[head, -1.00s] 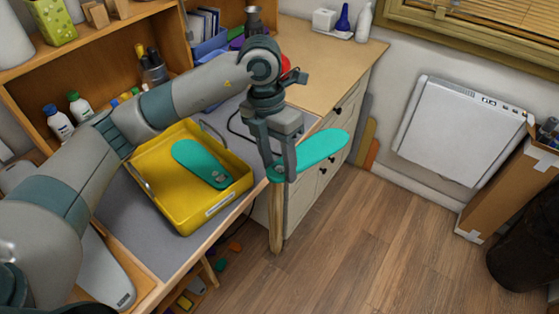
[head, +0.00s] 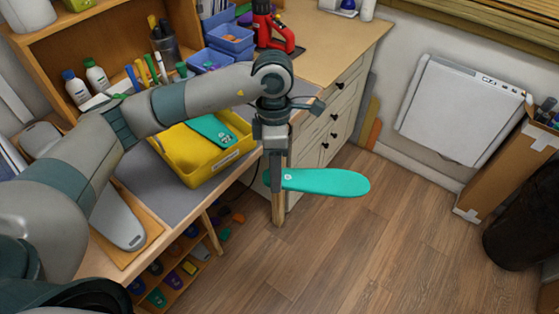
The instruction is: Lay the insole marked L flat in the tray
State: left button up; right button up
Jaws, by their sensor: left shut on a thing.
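My left gripper (head: 276,181) is shut on a teal insole (head: 325,182) near one end. It holds the insole out past the table's front edge, over the floor, with the long end pointing right. A small pale mark shows near the gripped end, but I cannot read it. The yellow tray (head: 205,174) sits on the grey mat, left of the gripper and partly hidden by my left arm. Another teal insole (head: 210,129) lies in the tray, with a mark too small to read. My right gripper is not in view.
A red press-like tool (head: 270,28) and blue bins (head: 230,38) stand behind my arm. A drawer cabinet (head: 318,135) is behind the gripper. A grey insole-shaped piece (head: 118,222) lies on a board at the left. Shelves below hold several small colored items.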

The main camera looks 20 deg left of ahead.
pick_arm(q)
jog(key=s+a+f+m+t+y, duration=0.1)
jog(key=s+f+m, duration=0.3)
jog(key=m, duration=0.7)
jog(key=s+a+f+m+y, duration=0.1)
jog(key=s+a+f+m, duration=0.3)
jog(key=f+m, duration=0.3)
jog(key=m, duration=0.4)
jog(key=shift+s+f+t+y, duration=0.15)
jog(key=shift+f+t+y, duration=0.15)
jog(key=shift+t, duration=0.1)
jog(key=shift+a+r, duration=0.1)
